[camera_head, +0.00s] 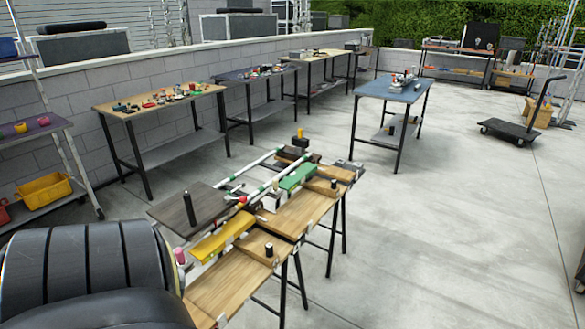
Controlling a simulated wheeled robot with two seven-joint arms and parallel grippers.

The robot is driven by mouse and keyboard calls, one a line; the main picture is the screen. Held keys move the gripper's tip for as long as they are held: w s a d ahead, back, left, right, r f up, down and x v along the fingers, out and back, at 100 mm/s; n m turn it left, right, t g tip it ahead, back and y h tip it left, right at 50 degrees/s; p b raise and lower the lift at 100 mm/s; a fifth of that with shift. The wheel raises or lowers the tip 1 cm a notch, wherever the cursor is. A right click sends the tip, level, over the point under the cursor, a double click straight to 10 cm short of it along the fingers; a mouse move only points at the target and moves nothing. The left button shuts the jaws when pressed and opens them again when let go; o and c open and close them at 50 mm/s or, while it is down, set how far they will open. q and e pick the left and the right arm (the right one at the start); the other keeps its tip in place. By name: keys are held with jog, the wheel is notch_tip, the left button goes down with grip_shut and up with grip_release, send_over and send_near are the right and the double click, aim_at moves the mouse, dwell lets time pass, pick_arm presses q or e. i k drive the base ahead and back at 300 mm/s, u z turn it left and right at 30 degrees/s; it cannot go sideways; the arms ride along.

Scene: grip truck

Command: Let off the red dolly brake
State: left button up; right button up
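A small red knob (242,200) shows on the near wooden work table (228,288), at the near end of a white rail with green bands (262,188). I cannot tell whether this knob is the dolly brake. A dark flat board (170,212) with an upright black handle (190,208) lies left of it. A pink-red knob (180,256) shows at the table's near left edge, partly beside a large black ribbed shape. Neither of my grippers is in view.
The table also bears a yellow block (222,238), a green block (298,177) and black-handled wooden blocks (268,254). The black ribbed shape fills the lower left. Other tables line the wall. A blue-topped table (392,92) and a black cart (508,131) stand right.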

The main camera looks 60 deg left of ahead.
aim_at(243, 199)
jog(key=u, duration=0.75)
jog(key=i, duration=1.15)
jog(key=u, duration=1.1)
